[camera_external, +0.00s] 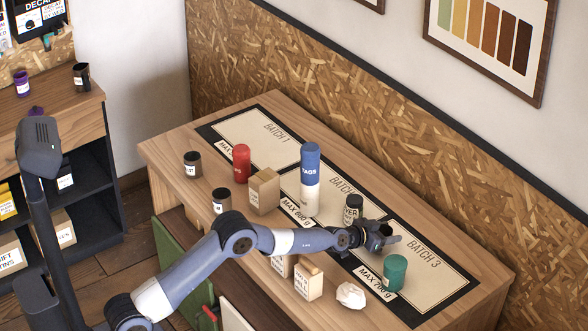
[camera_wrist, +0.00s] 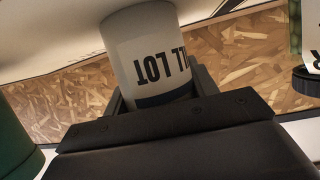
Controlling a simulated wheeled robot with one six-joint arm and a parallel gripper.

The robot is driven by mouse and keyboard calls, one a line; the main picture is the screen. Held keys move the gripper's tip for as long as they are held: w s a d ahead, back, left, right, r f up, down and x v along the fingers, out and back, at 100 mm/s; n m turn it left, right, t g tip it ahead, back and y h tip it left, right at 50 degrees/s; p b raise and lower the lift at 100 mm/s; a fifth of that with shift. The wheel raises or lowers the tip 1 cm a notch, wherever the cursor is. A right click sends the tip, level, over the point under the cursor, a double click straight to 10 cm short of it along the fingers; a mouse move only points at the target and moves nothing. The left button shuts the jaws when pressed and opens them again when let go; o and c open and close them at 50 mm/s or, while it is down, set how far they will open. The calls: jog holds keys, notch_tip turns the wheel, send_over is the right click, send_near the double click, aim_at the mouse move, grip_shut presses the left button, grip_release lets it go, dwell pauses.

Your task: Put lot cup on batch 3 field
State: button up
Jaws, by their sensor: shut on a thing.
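In the wrist view, my gripper (camera_wrist: 155,95) is shut on a pale cup (camera_wrist: 150,45) with a dark band and a label reading "...LL LOT", upside down in that picture. In the external view, my gripper (camera_external: 385,234) is over the left part of the batch 3 field (camera_external: 432,272), a cream panel on the dark mat. The cup is mostly hidden there by the fingers. I cannot tell whether its base touches the field.
A dark labelled jar (camera_external: 353,208) stands close on the left of my gripper. A green canister (camera_external: 395,273) stands at the field's front edge. A blue-and-white canister (camera_external: 310,180) is farther left. A crumpled white piece (camera_external: 351,295) lies in front. The field's right part is clear.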

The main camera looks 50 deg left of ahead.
jog(key=shift+f, duration=0.15)
jog(key=o, duration=1.1)
jog(key=shift+c, duration=0.2)
jog(key=shift+r, duration=0.25)
jog(key=b+v, duration=0.2)
jog(key=shift+f+b, duration=0.15)
jog(key=shift+b, duration=0.25)
notch_tip(320, 180, up, 8)
jog(key=p, duration=0.6)
jog(key=shift+s+f, duration=0.2)
jog(key=shift+s, duration=0.25)
jog(key=shift+o, duration=0.2)
